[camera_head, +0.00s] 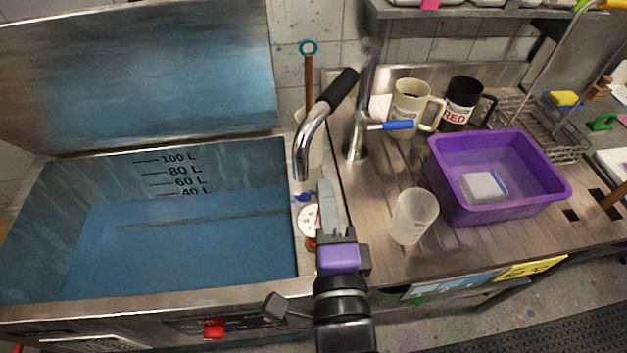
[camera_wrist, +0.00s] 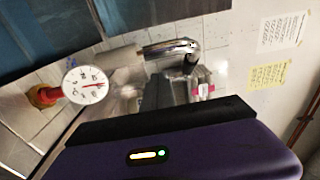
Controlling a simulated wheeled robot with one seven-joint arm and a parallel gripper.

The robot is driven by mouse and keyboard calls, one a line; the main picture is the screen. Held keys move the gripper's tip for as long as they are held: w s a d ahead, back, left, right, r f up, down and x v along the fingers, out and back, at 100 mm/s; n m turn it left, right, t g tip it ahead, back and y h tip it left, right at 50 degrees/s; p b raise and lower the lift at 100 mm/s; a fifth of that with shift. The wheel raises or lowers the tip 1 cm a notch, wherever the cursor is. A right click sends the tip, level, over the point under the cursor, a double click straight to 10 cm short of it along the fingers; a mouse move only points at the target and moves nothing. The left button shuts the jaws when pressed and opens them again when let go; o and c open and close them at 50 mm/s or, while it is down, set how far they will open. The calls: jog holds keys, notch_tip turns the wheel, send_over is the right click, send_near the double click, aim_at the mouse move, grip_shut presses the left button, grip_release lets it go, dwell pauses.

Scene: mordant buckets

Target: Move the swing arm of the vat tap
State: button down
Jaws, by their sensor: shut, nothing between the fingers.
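The vat tap rises from the steel counter as a chrome column (camera_head: 357,140) with a blue lever (camera_head: 397,125). Its swing arm (camera_head: 308,138) is a curved chrome spout with a black grip (camera_head: 338,88), and its mouth hangs near the vat's right rim. In the wrist view, a chrome pipe (camera_wrist: 170,46) that looks like the tap crosses beyond the fingers. My gripper (camera_head: 326,190) is shut and empty, just right of the spout mouth and below it in the picture. It appears apart from the swing arm. The wrist view shows the dark fingers (camera_wrist: 165,93) close up.
The blue-lined vat (camera_head: 190,245) is at left with its lid raised. A dial gauge (camera_head: 308,218) is close beside my gripper. A frosted beaker (camera_head: 414,216), purple basin (camera_head: 485,213), cream jug (camera_head: 408,108) and black jug (camera_head: 459,103) stand on the counter right of the tap.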

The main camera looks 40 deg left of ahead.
jog(key=shift+a, duration=1.3)
jog(key=shift+s, duration=0.1)
jog(key=s+a+b, duration=0.1)
jog(key=a+b, duration=0.6)
jog(key=a, duration=0.5)
jog(key=shift+s+a, duration=0.2)
jog(key=shift+s, duration=0.2)
jog(key=shift+s+d, duration=0.1)
jog(key=b+v, duration=0.1)
jog(key=v, duration=0.6)
jog(key=shift+s+d+b, duration=0.2)
jog(key=shift+b, duration=0.1)
